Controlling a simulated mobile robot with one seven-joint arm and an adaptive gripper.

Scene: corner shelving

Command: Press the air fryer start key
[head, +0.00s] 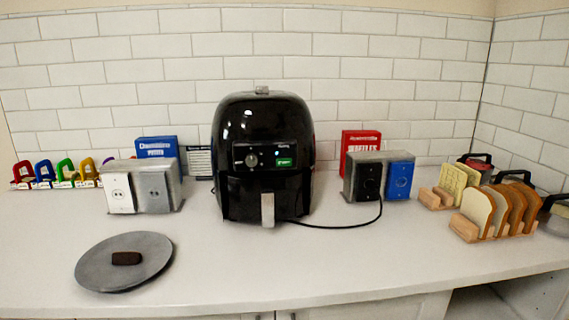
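A black air fryer (265,120) stands upright on the white counter, near the middle against the tiled wall. Its front panel carries a round knob (251,160) and a small lit green display or key (285,162). The lettering there is too small to read, and I cannot tell which part is the start key. A silver drawer handle (267,210) is below, and the drawer looks closed. A black cord runs from the fryer to a socket box (367,178) on the right. My gripper is not in view.
A grey round plate (95,270) with a dark brown block (127,258) lies front left. Another socket box (155,190) stands left of the fryer. Bread slices in a wooden rack (465,228) stand at the right. The counter (300,260) before the fryer is clear except for the cord.

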